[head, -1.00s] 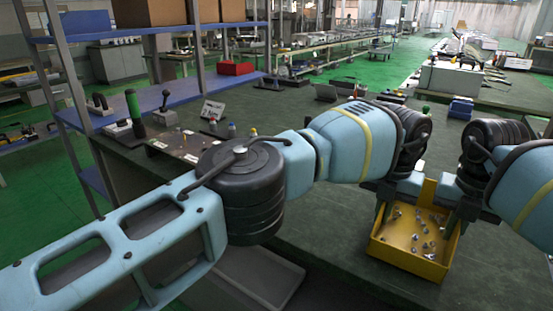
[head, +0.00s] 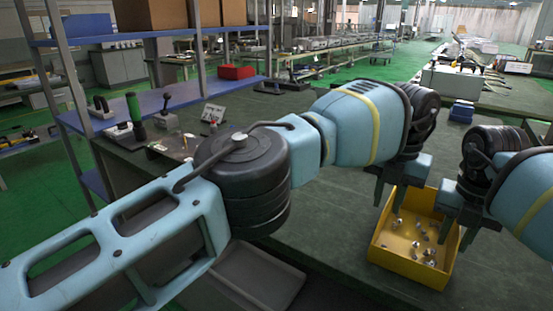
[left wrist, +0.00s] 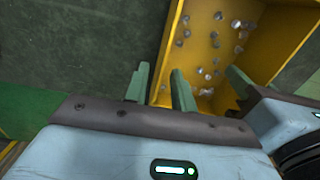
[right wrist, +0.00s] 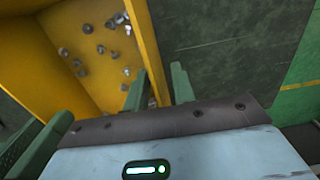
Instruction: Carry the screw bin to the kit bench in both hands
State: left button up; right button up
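The yellow screw bin (head: 408,267) stands upright on the dark green bench top (head: 335,225), with several small metal screws (head: 425,250) inside. My left gripper (head: 388,207) is above the bin's left wall. In the left wrist view its two green fingers (left wrist: 160,85) are apart, one on each side of the wall line, and hold nothing. My right gripper (head: 450,247) is at the bin's right wall. In the right wrist view its fingers (right wrist: 160,85) are also apart, with the wall line between them. Both look raised to about the rim or higher; the exact gap is unclear.
Control levers and a small panel (head: 212,113) sit on the bench's left part. A blue box (head: 461,110) is behind the arms.

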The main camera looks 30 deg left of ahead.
pick_arm(q)
jog(key=shift+r, duration=1.15)
pick_arm(e)
jog(key=shift+s+r, duration=0.1)
jog(key=shift+r, duration=3.65)
pick_arm(q)
jog(key=shift+s+f, duration=0.1)
pick_arm(e)
jog(key=shift+s+f, duration=0.1)
